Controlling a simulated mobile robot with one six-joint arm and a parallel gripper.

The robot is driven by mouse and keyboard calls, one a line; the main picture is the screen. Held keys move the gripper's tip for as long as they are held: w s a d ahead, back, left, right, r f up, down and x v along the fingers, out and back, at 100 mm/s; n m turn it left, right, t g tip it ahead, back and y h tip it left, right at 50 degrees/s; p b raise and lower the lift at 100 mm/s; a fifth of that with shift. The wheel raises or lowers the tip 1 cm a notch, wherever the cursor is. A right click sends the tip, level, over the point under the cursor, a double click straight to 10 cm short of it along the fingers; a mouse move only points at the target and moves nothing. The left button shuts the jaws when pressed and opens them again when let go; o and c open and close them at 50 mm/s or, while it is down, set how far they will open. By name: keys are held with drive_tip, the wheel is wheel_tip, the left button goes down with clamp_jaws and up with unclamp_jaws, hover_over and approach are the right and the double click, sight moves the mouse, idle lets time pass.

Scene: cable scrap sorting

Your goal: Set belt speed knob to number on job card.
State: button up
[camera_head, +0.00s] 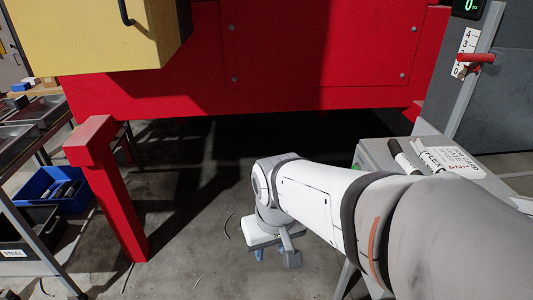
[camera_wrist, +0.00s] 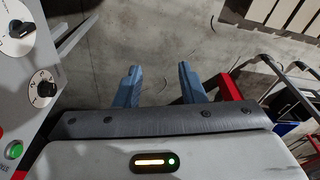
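My gripper (camera_wrist: 160,84) is open and empty, with its two blue fingers apart over bare floor. In the head view my gripper (camera_head: 270,254) points down, low in front of the red machine. In the wrist view a grey control panel lies to the left of the fingers, apart from them. It carries an upper black knob (camera_wrist: 17,28) and a lower black knob (camera_wrist: 43,88) on a white numbered dial. Which one is the belt speed knob, and its setting, I cannot tell. A white printed card (camera_head: 450,161) lies on a grey surface at right; its text is too small to read.
A green button (camera_wrist: 14,150) sits below the knobs. A red lever (camera_head: 476,58) stands beside a numbered scale at upper right. The red machine (camera_head: 300,45) spans the back. A blue bin (camera_head: 50,190) is on the left rack. The floor around my gripper is mostly clear.

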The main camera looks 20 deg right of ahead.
drive_tip(key=shift+o, duration=1.3)
drive_tip(key=shift+w+d+f, duration=0.1)
drive_tip(key=shift+d+f, duration=0.05)
drive_tip(key=shift+o, duration=0.7)
drive_tip(key=w+d+f+n+g+h, duration=0.1)
drive_tip(key=d+f+n+g+h, duration=0.1)
drive_tip(key=d, duration=0.4)
wheel_tip(320, 180, down, 2)
drive_tip(key=g+h, duration=0.1)
drive_tip(key=g, duration=0.1)
drive_tip(key=shift+w+d+f+g+h+b, duration=0.2)
drive_tip(key=shift+w+d+g+h+b, duration=0.1)
drive_tip(key=shift+d+b, duration=0.05)
drive_tip(key=w+d+f+n+g+h+b, duration=0.1)
drive_tip(key=w+d+f+n+g+h, duration=0.1)
drive_tip(key=w+d+f+n+h, duration=0.95)
drive_tip(key=d+r+m+h+b, duration=0.1)
drive_tip(key=d+h, duration=0.1)
drive_tip(key=d, duration=0.6)
drive_tip(key=shift+w+d+r, duration=0.15)
drive_tip(key=shift+c, duration=0.2)
drive_tip(key=c, duration=0.9)
